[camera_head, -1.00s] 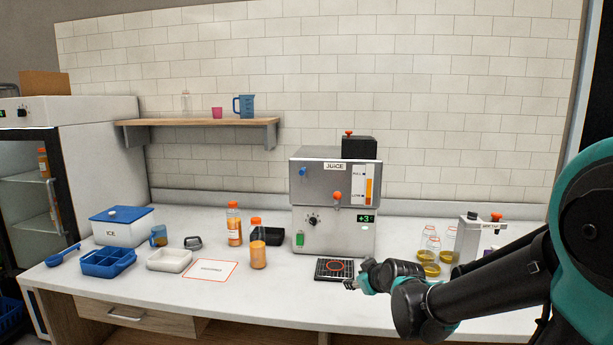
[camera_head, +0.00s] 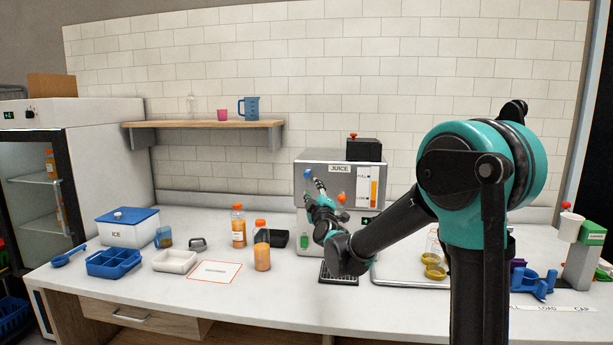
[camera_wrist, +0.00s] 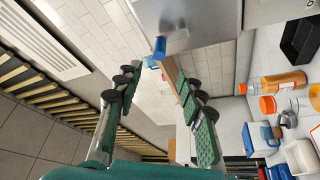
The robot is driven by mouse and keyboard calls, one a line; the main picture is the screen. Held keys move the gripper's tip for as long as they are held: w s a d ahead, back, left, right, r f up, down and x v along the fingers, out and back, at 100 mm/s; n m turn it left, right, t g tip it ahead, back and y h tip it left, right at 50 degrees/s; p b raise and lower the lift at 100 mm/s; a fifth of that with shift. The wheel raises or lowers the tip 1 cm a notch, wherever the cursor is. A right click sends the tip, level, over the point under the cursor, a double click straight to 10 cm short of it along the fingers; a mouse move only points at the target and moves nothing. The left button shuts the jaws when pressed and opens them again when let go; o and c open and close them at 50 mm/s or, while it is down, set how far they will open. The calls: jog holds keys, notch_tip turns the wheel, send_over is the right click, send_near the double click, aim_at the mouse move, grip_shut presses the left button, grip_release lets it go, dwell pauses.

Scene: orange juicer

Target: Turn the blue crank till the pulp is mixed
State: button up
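The juice machine (camera_head: 340,170) is a grey box labelled JUICE on the counter. Its small blue crank (camera_head: 307,173) is at the upper left of the front face. In the wrist view the blue crank (camera_wrist: 160,48) sticks out from the grey face, beyond the gap between my fingertips. My gripper (camera_head: 314,190) is raised in front of the machine's left part, close to the crank. In the wrist view my gripper (camera_wrist: 158,82) has its two fingers well apart with nothing between them. I cannot tell the pulp's state; the arm hides part of the machine's lower front.
An orange knob (camera_head: 342,198) sits right of the crank. Orange bottles (camera_head: 262,250) stand left of the machine, near a white tray (camera_head: 175,261) and blue divided tray (camera_head: 113,262). A shelf (camera_head: 205,124) is on the wall. A blue holder (camera_head: 535,284) is at right.

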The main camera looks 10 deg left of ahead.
aim_at(307, 171)
jog(key=x, duration=1.2)
jog(key=shift+w+a, duration=0.1)
jog(key=shift+w, duration=0.2)
grip_shut()
